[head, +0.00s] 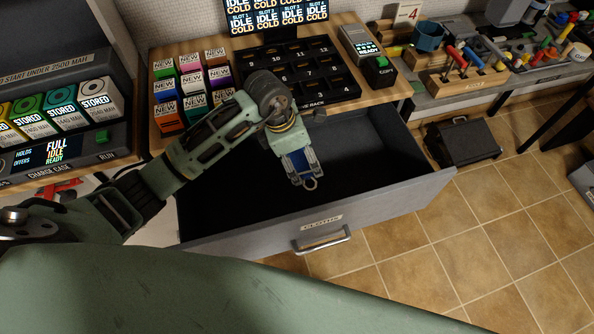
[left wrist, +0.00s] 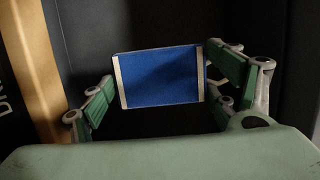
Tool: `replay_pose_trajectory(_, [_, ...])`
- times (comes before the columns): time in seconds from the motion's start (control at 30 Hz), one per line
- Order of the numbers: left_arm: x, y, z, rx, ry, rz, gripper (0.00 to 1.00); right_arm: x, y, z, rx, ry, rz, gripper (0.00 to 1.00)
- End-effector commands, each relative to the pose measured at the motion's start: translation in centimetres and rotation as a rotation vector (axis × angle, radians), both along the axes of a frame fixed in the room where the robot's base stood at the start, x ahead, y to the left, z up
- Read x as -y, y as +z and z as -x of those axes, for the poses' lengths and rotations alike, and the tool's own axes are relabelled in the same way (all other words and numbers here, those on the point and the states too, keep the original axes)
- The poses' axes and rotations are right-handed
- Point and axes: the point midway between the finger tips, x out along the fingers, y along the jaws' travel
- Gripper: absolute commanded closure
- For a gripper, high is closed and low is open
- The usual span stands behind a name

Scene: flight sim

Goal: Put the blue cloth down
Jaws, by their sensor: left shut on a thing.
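The blue cloth (left wrist: 160,77) is a flat blue rectangle with pale strips at two sides. In the left wrist view it lies between the two fingers of my left gripper (left wrist: 165,88), which is shut on it. In the head view the left gripper (head: 299,172) points down over the open drawer (head: 390,195), with the blue cloth (head: 298,160) at its fingers. The drawer has a grey front labelled "CLOTHS" and a dark inside. I cannot tell whether the cloth touches the drawer floor. My right gripper is not in view.
A wooden counter (head: 335,118) above the drawer carries a slotted black rack (head: 325,88), several small "NEW" boxes (head: 193,78) and a copy device (head: 382,72). A charge case (head: 65,150) stands at left. A dark box (head: 463,142) is on the tiled floor. The drawer's right side is clear.

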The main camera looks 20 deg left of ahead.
Motion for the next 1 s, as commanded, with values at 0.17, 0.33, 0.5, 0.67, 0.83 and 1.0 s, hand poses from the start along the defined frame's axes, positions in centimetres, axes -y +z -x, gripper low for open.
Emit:
replay_pose_trajectory(0.17, [0.0,-3.1,0.2,-0.002,-0.001,0.001,0.48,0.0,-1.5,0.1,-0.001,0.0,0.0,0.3])
replay_pose_trajectory(0.33, [0.0,-5.3,0.3,-0.005,0.001,0.002,0.48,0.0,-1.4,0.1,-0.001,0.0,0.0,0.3])
replay_pose_trajectory(0.5, [0.0,-8.4,0.3,-0.003,0.0,0.002,0.48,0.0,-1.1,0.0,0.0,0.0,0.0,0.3])
replay_pose_trajectory(0.67, [0.0,-10.0,0.3,-0.002,-0.001,0.002,0.48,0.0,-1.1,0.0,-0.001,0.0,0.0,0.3])
replay_pose_trajectory(0.83, [0.1,-12.4,0.4,-0.004,0.0,0.003,0.48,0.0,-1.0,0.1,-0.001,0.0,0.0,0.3])
replay_pose_trajectory(1.0, [0.0,-13.6,0.3,0.002,-0.002,0.001,0.48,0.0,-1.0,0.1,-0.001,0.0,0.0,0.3])
